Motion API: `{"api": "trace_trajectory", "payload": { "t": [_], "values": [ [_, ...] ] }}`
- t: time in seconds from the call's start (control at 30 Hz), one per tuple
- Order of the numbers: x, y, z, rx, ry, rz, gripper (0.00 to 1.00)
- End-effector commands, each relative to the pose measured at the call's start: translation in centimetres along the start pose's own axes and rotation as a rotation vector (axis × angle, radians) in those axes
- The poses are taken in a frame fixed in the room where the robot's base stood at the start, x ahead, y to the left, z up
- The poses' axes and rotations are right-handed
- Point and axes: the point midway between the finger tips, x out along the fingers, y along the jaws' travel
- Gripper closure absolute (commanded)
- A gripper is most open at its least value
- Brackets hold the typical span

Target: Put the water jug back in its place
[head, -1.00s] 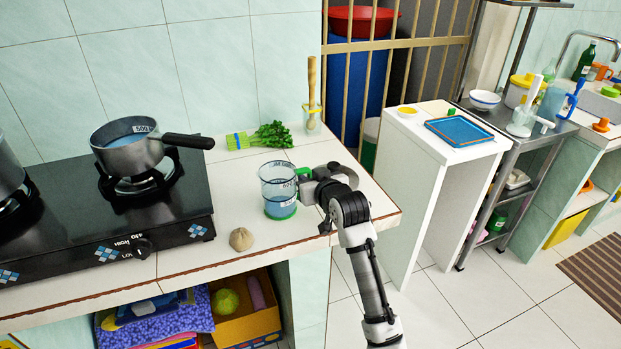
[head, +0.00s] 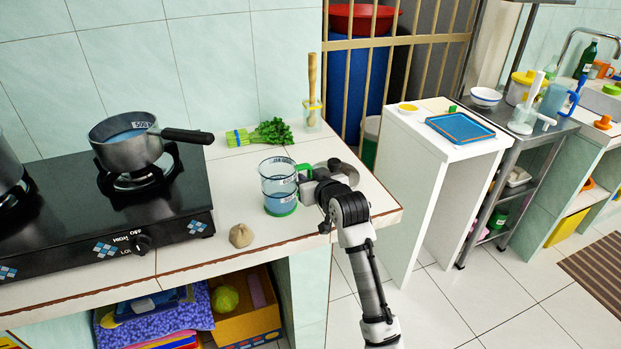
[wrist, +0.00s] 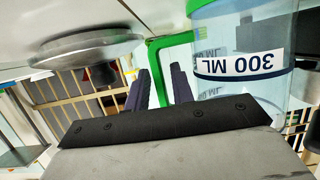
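The clear jug with a green handle and green base (head: 279,190) stands upright on the white tiled counter, with bluish water inside. In the wrist view it appears upside down at the right (wrist: 245,30), with a 300 ML label. My gripper (head: 304,182) is at the jug's right side, reaching in from the right. In the wrist view my two dark fingers (wrist: 160,90) stand apart on either side of the green handle (wrist: 170,42). They look open around it; firm contact does not show.
A saucepan (head: 127,150) sits on the black stove (head: 90,240) at the left. A round bun (head: 241,236) lies in front of the jug. Green leaves (head: 270,133) and a wooden-handled tool (head: 312,90) are behind. The counter's right edge is close under my arm.

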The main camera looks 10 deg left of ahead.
Motion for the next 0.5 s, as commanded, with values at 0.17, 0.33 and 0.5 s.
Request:
{"api": "trace_trajectory", "payload": {
  "t": [0.17, 0.33, 0.5],
  "values": [
    [-0.8, 0.0, 0.0, 0.001, 0.0, 0.0, 0.76],
    [-1.7, 0.1, 0.0, 0.001, 0.001, 0.001, 0.76],
    [-2.6, 0.1, 0.0, 0.001, 0.001, 0.001, 0.76]
  ]
}}
